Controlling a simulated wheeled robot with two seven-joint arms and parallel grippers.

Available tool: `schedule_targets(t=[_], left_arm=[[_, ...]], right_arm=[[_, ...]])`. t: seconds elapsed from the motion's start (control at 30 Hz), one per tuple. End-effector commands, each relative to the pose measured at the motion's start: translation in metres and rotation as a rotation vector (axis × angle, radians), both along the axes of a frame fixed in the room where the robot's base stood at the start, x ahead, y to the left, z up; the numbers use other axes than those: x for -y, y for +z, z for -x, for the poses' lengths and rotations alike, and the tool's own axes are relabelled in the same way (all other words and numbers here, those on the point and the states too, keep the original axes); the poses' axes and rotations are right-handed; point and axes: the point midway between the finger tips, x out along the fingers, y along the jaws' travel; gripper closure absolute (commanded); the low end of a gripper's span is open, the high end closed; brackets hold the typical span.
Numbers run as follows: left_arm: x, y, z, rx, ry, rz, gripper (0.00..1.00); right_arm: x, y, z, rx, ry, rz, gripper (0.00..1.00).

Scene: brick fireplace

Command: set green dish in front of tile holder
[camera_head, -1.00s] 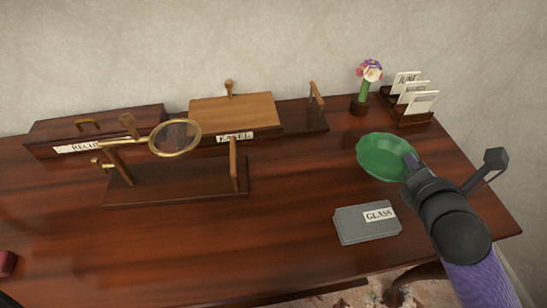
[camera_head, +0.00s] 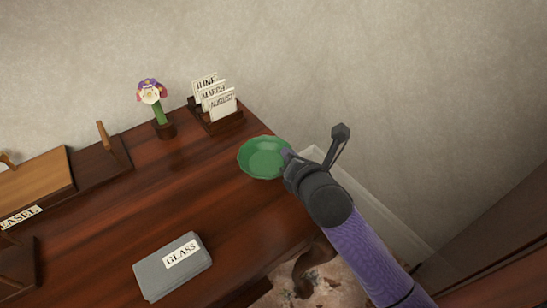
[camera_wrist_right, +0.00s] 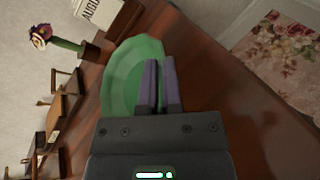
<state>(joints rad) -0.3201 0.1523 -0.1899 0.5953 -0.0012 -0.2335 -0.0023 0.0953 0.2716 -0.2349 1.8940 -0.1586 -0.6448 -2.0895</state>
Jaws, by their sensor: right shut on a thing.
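The green dish (camera_head: 262,158) is a shallow scalloped bowl near the right edge of the desk, just in front of the tile holder. My right gripper (camera_head: 290,163) is shut on the dish's right rim; the wrist view shows its purple fingers (camera_wrist_right: 158,85) close together over the dish (camera_wrist_right: 125,75). I cannot tell whether the dish touches the desk. The tile holder (camera_head: 222,126) is a dark wooden rack with white tiles lettered JUNE, MARCH and AUGUST, at the back right corner of the desk. My left gripper is not in view.
A flower in a small wooden pot (camera_head: 164,130) stands left of the tile holder. A grey box labelled GLASS (camera_head: 160,276) lies toward the front. The easel (camera_head: 35,190) is at the left. The desk (camera_head: 190,195) between them is clear.

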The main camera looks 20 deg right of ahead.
Motion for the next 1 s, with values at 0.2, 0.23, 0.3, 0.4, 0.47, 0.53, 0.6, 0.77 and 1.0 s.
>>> schedule_targets(t=[0.2,0.23,0.3,0.4,0.47,0.53,0.6,0.77,1.0], left_arm=[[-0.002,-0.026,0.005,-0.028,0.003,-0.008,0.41],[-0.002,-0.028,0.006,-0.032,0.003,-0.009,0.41],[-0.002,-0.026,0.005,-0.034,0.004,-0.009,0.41],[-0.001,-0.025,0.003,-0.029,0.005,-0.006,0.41],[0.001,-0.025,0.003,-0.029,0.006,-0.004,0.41],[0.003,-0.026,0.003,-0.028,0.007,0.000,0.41],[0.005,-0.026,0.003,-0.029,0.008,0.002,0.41],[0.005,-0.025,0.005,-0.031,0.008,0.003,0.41],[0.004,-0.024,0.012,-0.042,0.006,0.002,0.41]], right_arm=[[0.000,-0.042,0.000,-0.004,-0.001,-0.003,1.00],[0.000,-0.046,0.000,-0.004,-0.001,-0.003,1.00],[0.000,-0.045,0.000,0.000,0.000,-0.002,1.00],[0.000,-0.041,0.000,0.001,0.000,-0.001,1.00],[0.000,-0.042,0.000,0.001,0.000,-0.001,1.00],[0.000,-0.044,0.000,0.001,0.000,0.000,1.00],[0.000,-0.044,0.000,0.001,0.000,0.000,0.84],[0.000,-0.044,0.000,0.001,0.000,0.000,0.59],[0.000,-0.043,0.000,0.001,0.000,-0.001,0.59]])
